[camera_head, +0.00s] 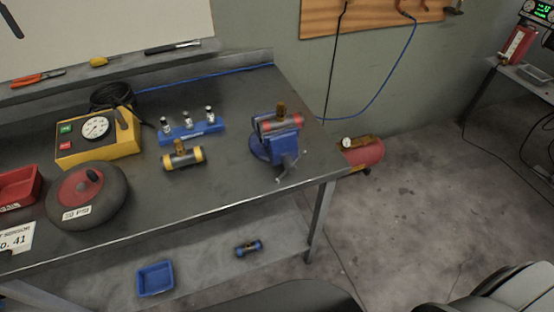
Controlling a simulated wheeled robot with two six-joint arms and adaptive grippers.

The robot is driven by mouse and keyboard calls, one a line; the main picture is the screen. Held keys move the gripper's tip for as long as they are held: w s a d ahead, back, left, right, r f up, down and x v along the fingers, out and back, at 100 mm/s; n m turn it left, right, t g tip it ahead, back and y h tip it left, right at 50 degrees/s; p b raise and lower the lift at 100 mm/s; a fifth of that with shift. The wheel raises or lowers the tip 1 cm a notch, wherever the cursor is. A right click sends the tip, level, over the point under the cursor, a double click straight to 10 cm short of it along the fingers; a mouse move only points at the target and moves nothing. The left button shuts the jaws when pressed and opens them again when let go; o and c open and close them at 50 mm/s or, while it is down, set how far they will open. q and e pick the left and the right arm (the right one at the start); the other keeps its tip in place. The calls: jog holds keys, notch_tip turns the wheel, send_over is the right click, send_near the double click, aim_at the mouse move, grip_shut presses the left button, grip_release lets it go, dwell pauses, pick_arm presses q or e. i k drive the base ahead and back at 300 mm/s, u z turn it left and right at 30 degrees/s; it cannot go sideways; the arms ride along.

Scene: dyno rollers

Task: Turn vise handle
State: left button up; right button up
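A blue vise (282,158) is mounted at the right front corner of the dark workbench (225,170). Its thin metal handle (291,170) is at the front of the vise, slanted near the bench edge. A red cylindrical part with a brass fitting (281,107) sits in the top of the vise, between the jaws as far as I can tell. Neither of my grippers shows in the head view, so nothing of mine is seen touching the vise or its handle.
On the bench are a yellow gauge box (95,143), a dark wheel (87,196), a blue rack (191,133) and a yellow-ended roller (183,157). A lower shelf holds a blue tray (155,279) and a blue-ended roller (248,248). A red tank (364,155) stands beyond the bench's right end.

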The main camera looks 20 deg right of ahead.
aim_at(290, 164)
jog(key=z, duration=0.3)
jog(key=i, duration=0.55)
jog(key=u, duration=2.2)
jog(key=k, duration=1.75)
jog(key=z, duration=2.45)
